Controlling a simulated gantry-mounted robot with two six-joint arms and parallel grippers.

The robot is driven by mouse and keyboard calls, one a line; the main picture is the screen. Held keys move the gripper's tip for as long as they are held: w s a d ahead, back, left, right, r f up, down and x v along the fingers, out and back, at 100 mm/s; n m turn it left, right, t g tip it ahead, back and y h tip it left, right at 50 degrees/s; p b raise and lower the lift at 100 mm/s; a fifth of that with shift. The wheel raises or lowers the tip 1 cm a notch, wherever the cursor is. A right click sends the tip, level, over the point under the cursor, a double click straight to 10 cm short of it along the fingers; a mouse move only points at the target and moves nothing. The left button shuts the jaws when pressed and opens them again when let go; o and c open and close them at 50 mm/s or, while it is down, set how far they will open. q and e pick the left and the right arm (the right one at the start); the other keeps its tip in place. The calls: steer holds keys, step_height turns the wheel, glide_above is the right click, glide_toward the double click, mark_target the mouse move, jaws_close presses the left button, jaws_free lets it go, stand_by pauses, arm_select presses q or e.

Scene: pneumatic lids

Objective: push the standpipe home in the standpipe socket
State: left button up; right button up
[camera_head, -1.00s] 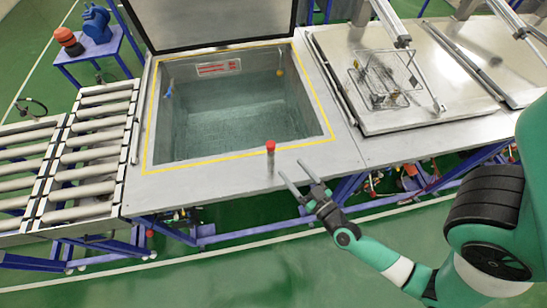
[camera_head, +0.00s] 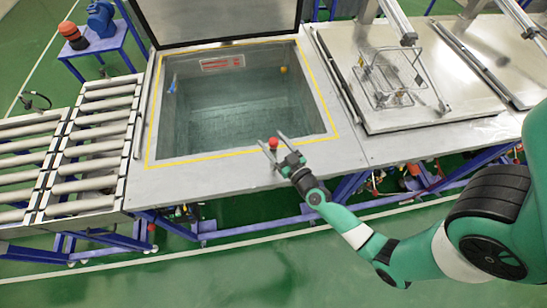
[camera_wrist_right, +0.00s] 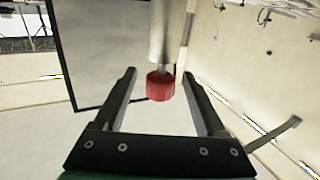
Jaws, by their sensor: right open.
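A short upright grey pipe with a red cap (camera_head: 273,144), which looks like the standpipe, stands on the front rim of the steel tank (camera_head: 220,172). Its foot and any socket around it are hidden or too small to make out. My right gripper (camera_head: 274,140) is open at the pipe's top, with a finger on either side of the red cap. In the right wrist view, the red cap (camera_wrist_right: 160,86) and grey pipe (camera_wrist_right: 160,35) show between the two open fingers, with gaps on both sides. My left gripper is not in view.
The open tank (camera_head: 146,160) has a raised lid (camera_head: 215,18) behind it. Closed steel lids and a wire basket (camera_head: 390,78) are at the right. A roller conveyor (camera_head: 95,140) is at the left. The tank's front rim is otherwise clear.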

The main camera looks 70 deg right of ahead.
jaws_close()
stand_by(0.3)
stand_by(1.1)
